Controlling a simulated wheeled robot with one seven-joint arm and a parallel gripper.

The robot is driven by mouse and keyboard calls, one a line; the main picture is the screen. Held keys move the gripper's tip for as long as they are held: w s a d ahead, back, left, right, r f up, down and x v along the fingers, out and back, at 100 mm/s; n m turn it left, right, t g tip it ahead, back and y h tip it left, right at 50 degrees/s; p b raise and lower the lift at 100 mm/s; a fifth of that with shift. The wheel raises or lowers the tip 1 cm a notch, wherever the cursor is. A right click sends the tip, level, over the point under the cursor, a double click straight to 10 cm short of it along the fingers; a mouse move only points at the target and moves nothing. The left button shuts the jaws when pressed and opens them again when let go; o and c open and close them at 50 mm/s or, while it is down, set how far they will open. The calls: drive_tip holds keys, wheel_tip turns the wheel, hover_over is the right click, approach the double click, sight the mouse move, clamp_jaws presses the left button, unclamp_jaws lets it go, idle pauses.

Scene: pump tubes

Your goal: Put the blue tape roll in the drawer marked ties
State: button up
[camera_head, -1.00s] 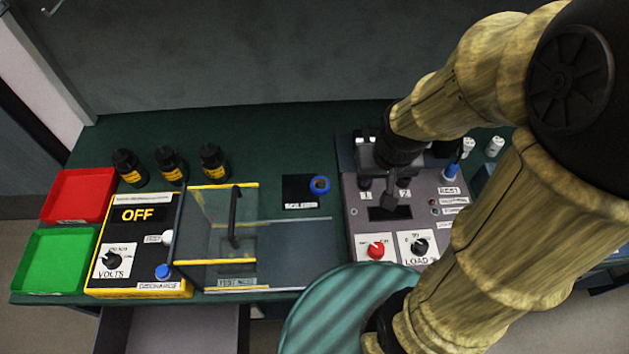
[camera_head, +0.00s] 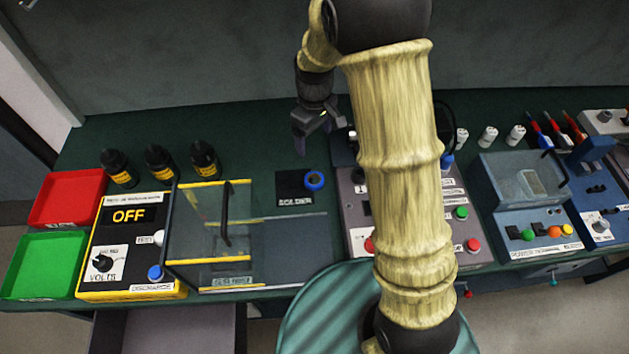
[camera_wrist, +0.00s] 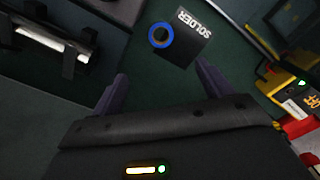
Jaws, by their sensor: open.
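The blue tape roll (camera_head: 315,181) lies on the right side of the black square marked SOLDER (camera_head: 290,190) on the green bench. It also shows in the wrist view (camera_wrist: 160,35), top centre, ahead of the fingers. My gripper (camera_head: 320,137) is above the back of the bench, behind the roll. In the wrist view its two dark fingers (camera_wrist: 160,88) are spread and empty, apart from the roll. A drawer (camera_head: 165,330) stands pulled out under the bench at the lower left. Its inside looks empty, and I see no label on it.
A red tray (camera_head: 70,196), a green tray (camera_head: 45,264) and a yellow-edged OFF unit (camera_head: 130,240) stand at the left. A clear hinged cover (camera_head: 215,222) is beside them. Black bottles (camera_head: 160,162) stand behind. A grey control panel (camera_head: 358,215) is right of the roll.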

drive_tip(key=shift+a, duration=0.15)
drive_tip(key=shift+f, duration=0.1)
drive_tip(key=p, duration=0.2)
hover_over(314, 179)
drive_tip(key=f, duration=1.2)
drive_tip(key=shift+w+f, duration=0.1)
drive_tip(key=shift+w, duration=0.2)
drive_tip(key=f, duration=0.1)
drive_tip(key=f+p, duration=0.1)
drive_tip(key=f, duration=0.2)
drive_tip(key=shift+s+f+p, duration=0.2)
drive_tip(key=shift+s+p, duration=0.05)
drive_tip(key=shift+p, duration=0.1)
drive_tip(key=shift+f, duration=0.4)
drive_tip(key=shift+s, duration=0.1)
